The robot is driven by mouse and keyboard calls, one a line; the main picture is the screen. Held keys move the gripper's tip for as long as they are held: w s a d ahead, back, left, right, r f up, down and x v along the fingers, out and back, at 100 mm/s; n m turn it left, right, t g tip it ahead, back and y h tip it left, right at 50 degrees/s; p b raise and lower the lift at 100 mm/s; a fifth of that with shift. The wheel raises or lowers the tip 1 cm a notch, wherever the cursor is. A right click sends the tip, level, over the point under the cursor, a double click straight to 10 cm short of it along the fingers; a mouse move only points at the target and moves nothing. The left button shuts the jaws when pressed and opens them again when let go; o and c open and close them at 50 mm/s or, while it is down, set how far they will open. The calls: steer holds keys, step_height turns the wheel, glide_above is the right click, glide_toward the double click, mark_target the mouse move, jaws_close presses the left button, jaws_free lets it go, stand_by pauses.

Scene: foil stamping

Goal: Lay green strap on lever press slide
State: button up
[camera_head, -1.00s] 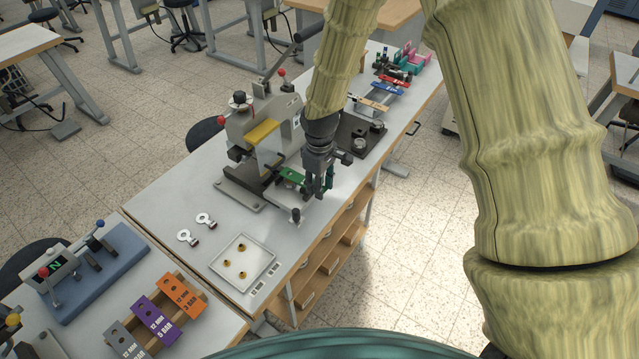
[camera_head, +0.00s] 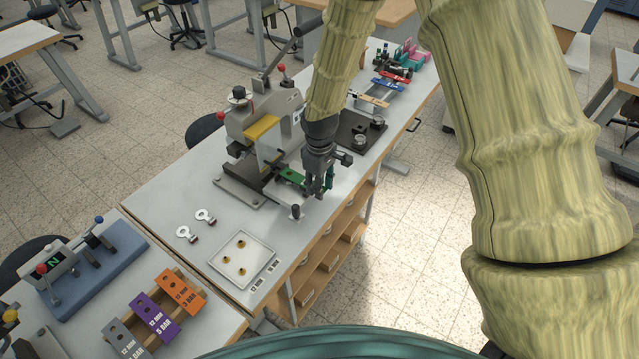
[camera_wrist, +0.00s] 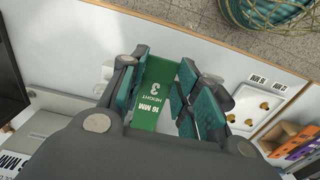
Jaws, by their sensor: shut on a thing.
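The green strap (camera_wrist: 155,95), printed with "16 MM", "HEIGHT" and "3", is between the teal-padded fingers of my gripper (camera_wrist: 168,85) in the wrist view. My gripper (camera_head: 318,188) is shut on it. In the head view the green strap (camera_head: 291,176) reaches left from my gripper towards the grey lever press (camera_head: 262,122). Whether the strap touches the slide cannot be told, as my gripper hides part of both.
Two metal rings (camera_head: 204,217) and a white tray (camera_head: 247,248) with brass pieces lie in front of the press. A dark plate with round parts (camera_head: 357,134) stands behind my gripper. Orange, purple and grey straps sit on a wooden rack (camera_head: 194,314) at lower left.

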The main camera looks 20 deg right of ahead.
steer(key=shift+f, duration=0.25)
steer(key=o, duration=0.9)
steer(key=shift+o, duration=0.2)
step_height(320, 180, up, 12)
steer(key=shift+s+f, duration=0.1)
stand_by(0.4)
